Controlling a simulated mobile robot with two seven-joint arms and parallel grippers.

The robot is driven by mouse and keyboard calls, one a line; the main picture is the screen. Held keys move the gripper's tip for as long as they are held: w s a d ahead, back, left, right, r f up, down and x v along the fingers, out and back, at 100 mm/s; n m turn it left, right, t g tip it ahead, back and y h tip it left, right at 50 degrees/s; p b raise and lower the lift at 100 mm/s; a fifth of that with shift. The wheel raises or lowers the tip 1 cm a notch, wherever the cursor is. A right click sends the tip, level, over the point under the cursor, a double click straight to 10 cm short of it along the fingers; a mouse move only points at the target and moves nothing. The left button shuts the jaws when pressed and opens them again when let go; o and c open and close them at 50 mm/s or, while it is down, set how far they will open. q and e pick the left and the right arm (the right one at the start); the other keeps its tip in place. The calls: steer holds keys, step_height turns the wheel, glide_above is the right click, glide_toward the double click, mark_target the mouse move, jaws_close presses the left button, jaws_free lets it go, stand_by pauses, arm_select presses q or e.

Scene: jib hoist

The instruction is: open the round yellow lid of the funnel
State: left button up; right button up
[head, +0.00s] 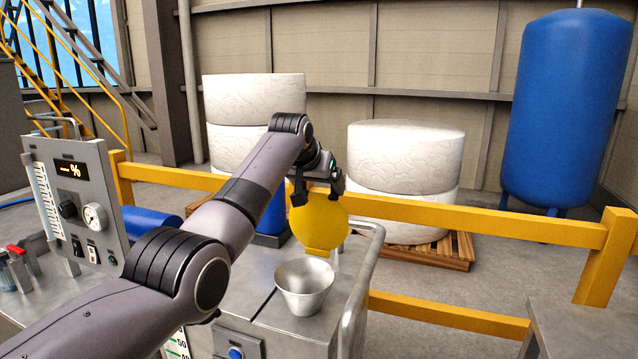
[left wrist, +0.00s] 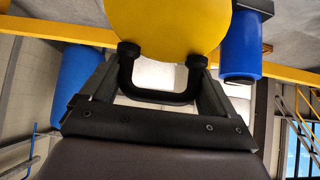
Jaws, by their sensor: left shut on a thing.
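The round yellow lid (head: 320,222) stands up on edge above and behind the metal funnel (head: 304,288), whose mouth is uncovered. A small yellow tab shows at the lid's lower edge, near the funnel's rim. My left gripper (head: 318,192) is at the lid's upper part, shut on its black handle. In the left wrist view the lid (left wrist: 168,25) fills the top middle, and the black U-shaped handle (left wrist: 160,96) lies between the fingers of my left gripper (left wrist: 158,85). The exact finger contact is hard to see. My right gripper is not in view.
A yellow rail (head: 480,222) runs behind the funnel's steel cabinet (head: 270,318). A curved metal handrail (head: 362,275) stands close to the funnel's right. A control panel (head: 78,195) is at left. White wrapped stacks (head: 405,160) and a blue tank (head: 565,110) stand beyond the rail.

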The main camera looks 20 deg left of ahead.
arm_select(q)
steer(key=shift+s+f, duration=0.1)
steer(key=shift+f, duration=0.45)
steer(key=o, duration=1.2)
steer(key=shift+r, duration=0.3)
steer(key=shift+b+v, duration=1.55)
steer(key=shift+v, duration=1.8)
